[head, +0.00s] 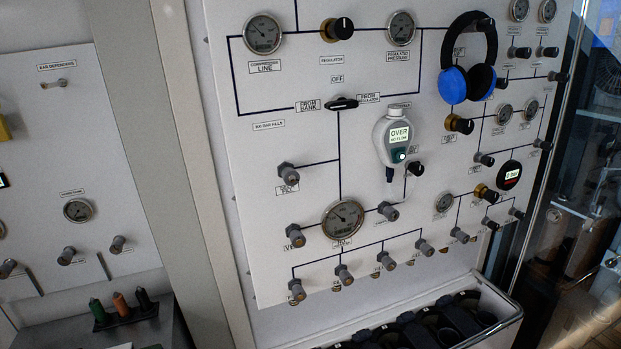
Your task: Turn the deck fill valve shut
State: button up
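A white fill panel (262,95) faces me, tilted in the picture, with gauges, knobs and grey valves joined by dark lines. One grey valve knob (288,171) stands on the left of the panel, at the end of a short branch line. The small label below it seems to end in "FILL", but its first word is too small to read surely. Several similar grey knobs sit lower, among them one (295,236) left of the large gauge (343,219) and one (388,211) right of it. My gripper is not in view.
A grey handheld meter (392,136) reading "OVER" hangs in front of the panel, close to a black knob (415,168). Blue and black ear defenders (467,75) hang at upper right. A rack of dark cylinders (447,325) with a metal rail stands below.

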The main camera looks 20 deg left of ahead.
aim_at(290, 177)
jog(key=i, duration=0.9)
jog(key=u, duration=0.05)
